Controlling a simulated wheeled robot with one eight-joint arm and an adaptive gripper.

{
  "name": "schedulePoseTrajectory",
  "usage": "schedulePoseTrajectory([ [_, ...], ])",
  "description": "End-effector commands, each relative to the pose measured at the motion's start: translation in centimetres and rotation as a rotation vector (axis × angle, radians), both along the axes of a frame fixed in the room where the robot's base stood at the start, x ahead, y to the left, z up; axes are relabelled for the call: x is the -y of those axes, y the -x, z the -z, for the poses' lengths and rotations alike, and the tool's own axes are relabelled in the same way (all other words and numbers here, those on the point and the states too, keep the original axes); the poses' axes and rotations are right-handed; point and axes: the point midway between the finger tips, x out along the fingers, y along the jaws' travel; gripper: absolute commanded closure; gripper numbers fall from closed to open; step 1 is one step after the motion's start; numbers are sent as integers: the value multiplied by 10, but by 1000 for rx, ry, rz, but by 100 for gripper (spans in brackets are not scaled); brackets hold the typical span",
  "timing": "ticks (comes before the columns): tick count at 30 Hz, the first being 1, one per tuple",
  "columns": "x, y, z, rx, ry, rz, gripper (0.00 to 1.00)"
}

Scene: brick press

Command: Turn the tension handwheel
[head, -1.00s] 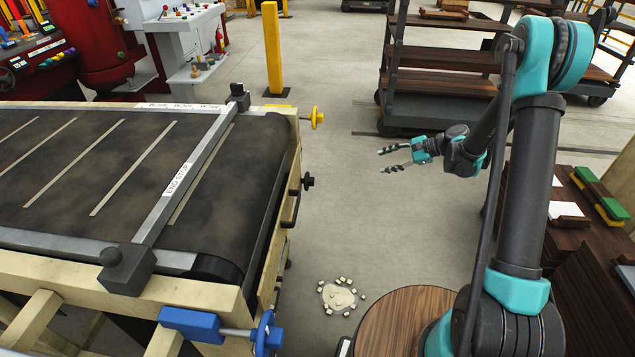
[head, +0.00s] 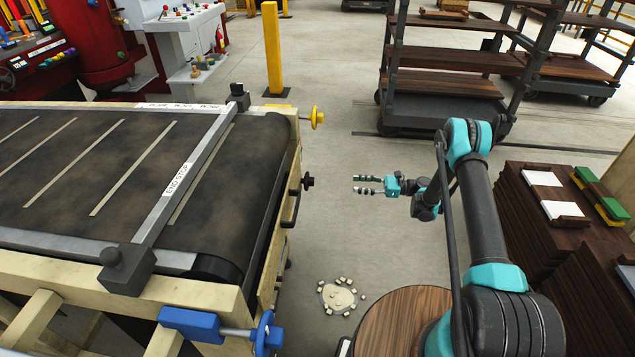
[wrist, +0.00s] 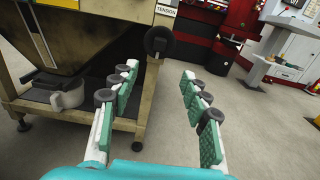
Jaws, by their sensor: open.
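A small black handwheel (head: 308,181) sticks out from the end face of the conveyor frame. In the wrist view a black handwheel (wrist: 159,40) hangs just below a label reading TENSION (wrist: 166,10). My gripper (head: 360,184) is open and empty, right of the black wheel and pointing at it, with a clear gap between. In the wrist view my gripper (wrist: 160,73) has its fingers spread, and the wheel shows beyond the fingertips, nearer the left finger.
The conveyor (head: 110,180) fills the left. A yellow handwheel (head: 316,117) and a blue handwheel (head: 268,335) stand at its end corners. A pale spill with small blocks (head: 338,297) lies on the floor. Shelving carts (head: 450,85) stand behind; stacked boards (head: 570,270) are at right.

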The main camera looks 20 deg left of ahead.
Motion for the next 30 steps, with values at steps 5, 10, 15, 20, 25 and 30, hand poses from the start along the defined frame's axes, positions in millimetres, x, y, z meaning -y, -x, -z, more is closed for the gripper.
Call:
schedulePoseTrajectory([
  [5,-26,7,0,1,1,-4,53],
  [10,-58,15,0,1,1,-3,53],
  [15,-91,23,0,2,0,-4,53],
  [20,-121,29,0,2,0,-2,53],
  [25,-146,36,0,2,0,-2,53],
  [30,-160,38,0,2,1,0,53],
])
